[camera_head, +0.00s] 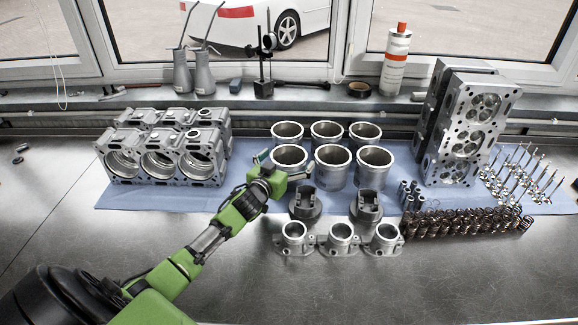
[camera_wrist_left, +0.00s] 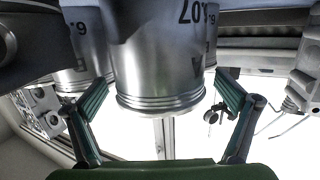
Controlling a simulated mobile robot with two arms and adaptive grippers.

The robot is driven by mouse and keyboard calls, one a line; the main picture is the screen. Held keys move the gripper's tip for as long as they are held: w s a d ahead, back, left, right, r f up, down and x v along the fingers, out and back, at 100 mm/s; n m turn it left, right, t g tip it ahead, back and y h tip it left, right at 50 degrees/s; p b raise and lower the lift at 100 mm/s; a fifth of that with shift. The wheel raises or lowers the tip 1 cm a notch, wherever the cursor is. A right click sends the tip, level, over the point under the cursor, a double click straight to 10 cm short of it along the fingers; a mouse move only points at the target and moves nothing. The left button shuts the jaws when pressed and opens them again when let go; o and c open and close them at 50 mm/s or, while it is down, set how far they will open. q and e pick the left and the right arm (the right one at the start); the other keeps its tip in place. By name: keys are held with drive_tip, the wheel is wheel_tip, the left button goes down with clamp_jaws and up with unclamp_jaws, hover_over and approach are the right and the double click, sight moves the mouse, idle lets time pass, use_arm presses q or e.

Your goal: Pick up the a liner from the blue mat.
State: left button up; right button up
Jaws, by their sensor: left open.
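Several grey metal liners stand upright in two rows on the blue mat (camera_head: 250,192). My left gripper (camera_head: 284,164) is open at the front-left liner (camera_head: 289,153), coming from its near side and covering its lower part. In the left wrist view, which is upside down, a liner (camera_wrist_left: 160,70) with a ribbed rim and dark markings stands between the two spread fingers of the left gripper (camera_wrist_left: 162,82). Gaps show between the fingers and its wall; I see no clear contact. Other liners (camera_wrist_left: 85,28) show behind it. My right gripper is not in view.
Engine blocks (camera_head: 165,158) stand left of the liners. Two dark pistons (camera_head: 305,205) and a row of metal housings (camera_head: 340,238) stand close in front. Cylinder heads (camera_head: 465,130), valves (camera_head: 520,180) and springs (camera_head: 465,222) are right. The front bench is clear.

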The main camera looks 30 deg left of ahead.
use_arm(q)
drive_tip(key=shift+w+f, duration=0.1)
drive_tip(key=shift+w, duration=0.3)
drive_tip(key=c, duration=1.6)
drive_tip(key=shift+o, duration=0.2)
drive_tip(key=shift+a, duration=0.1)
